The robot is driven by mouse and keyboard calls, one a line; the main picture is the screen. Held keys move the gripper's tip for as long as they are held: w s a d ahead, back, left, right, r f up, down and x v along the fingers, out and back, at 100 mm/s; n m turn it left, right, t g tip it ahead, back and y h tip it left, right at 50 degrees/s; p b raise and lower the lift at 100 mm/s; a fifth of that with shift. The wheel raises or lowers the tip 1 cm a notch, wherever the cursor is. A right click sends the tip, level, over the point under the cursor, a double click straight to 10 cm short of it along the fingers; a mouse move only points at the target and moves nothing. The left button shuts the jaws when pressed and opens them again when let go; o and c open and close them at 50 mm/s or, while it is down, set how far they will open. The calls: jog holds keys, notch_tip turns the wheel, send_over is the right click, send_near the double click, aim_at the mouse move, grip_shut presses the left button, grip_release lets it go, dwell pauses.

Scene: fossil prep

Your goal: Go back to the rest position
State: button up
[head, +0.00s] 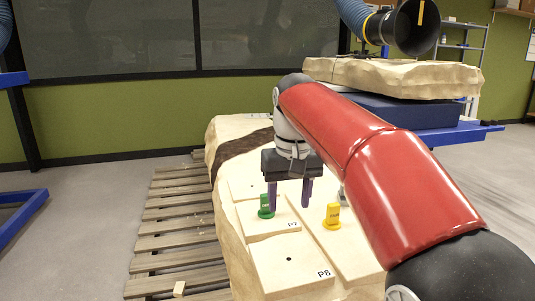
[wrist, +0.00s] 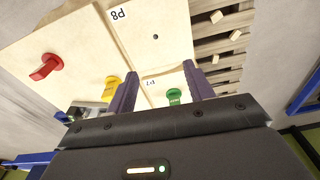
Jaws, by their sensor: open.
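My gripper (head: 287,196) is open and empty, its two purple fingers pointing down above the pale fossil block (head: 225,160). In the wrist view the gripper (wrist: 160,85) also shows its fingers spread apart. A green peg (head: 265,207) stands on the pad labelled P7, just left of the fingers in the head view. It also shows in the wrist view (wrist: 174,96), between the fingers and apart from them. A yellow peg (head: 332,216) stands to the right. A red peg (wrist: 46,67) shows only in the wrist view. My red arm hides the block's right side.
The block rests on a slatted wooden pallet (head: 170,225). The pad labelled P8 (head: 285,268) has an empty dark hole. Behind, another slab (head: 390,76) lies on a blue support (head: 410,110), beneath a black extraction hood (head: 415,27). Open floor lies at left.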

jog(key=s+d+f+m+t, duration=0.1)
jog(key=s+d+f, duration=0.2)
jog(key=s+f, duration=0.2)
jog(key=s+d+f+t, duration=0.2)
jog(key=s+d+f, duration=0.2)
jog(key=s, duration=0.5)
jog(key=s+d+f+m+t, duration=0.1)
jog(key=s+d+f, duration=0.3)
jog(key=s+f, duration=0.2)
jog(key=shift+s+m, duration=0.3)
jog(key=shift+s, duration=0.75)
